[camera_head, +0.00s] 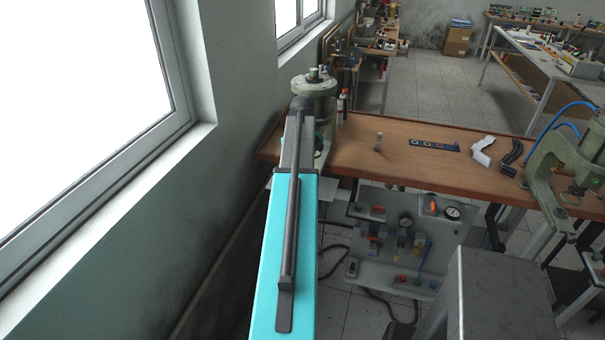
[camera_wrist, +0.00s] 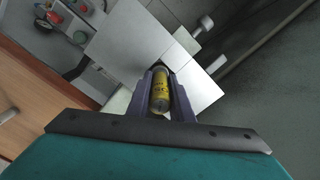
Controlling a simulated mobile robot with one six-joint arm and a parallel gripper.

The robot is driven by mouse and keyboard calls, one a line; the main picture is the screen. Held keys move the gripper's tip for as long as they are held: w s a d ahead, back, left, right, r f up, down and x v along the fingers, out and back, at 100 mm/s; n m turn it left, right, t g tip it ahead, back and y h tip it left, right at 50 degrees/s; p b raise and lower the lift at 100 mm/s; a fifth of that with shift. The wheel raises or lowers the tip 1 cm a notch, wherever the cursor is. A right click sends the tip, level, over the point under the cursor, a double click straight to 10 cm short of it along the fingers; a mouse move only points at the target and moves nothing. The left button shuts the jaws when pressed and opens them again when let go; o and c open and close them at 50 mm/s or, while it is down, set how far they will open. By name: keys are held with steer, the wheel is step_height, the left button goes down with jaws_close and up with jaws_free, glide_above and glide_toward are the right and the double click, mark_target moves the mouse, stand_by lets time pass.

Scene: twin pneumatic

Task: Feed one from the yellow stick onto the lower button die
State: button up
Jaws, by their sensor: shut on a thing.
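My gripper (camera_wrist: 160,98) is shut on the yellow stick (camera_wrist: 160,92) in the wrist view. The stick is a short yellow cylinder with a grey end facing the camera, between the two dark fingers. Pale metal plates (camera_wrist: 127,42) lie beyond the fingertips. In the head view my teal arm reaches away toward a green press (camera_head: 314,88) at the left end of the bench and hides its lower part. The gripper and the stick are hidden there. I cannot make out the lower button die in either view.
The wooden bench (camera_head: 400,172) runs right from the press. A second green press (camera_head: 562,165) is at the right. The wall and window are close on the left.

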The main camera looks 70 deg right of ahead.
steer(key=shift+f, duration=0.45)
stand_by(1.1)
steer(key=shift+r+p, duration=1.75)
steer(key=shift+r, duration=1.3)
steer(key=shift+a+f, duration=0.1)
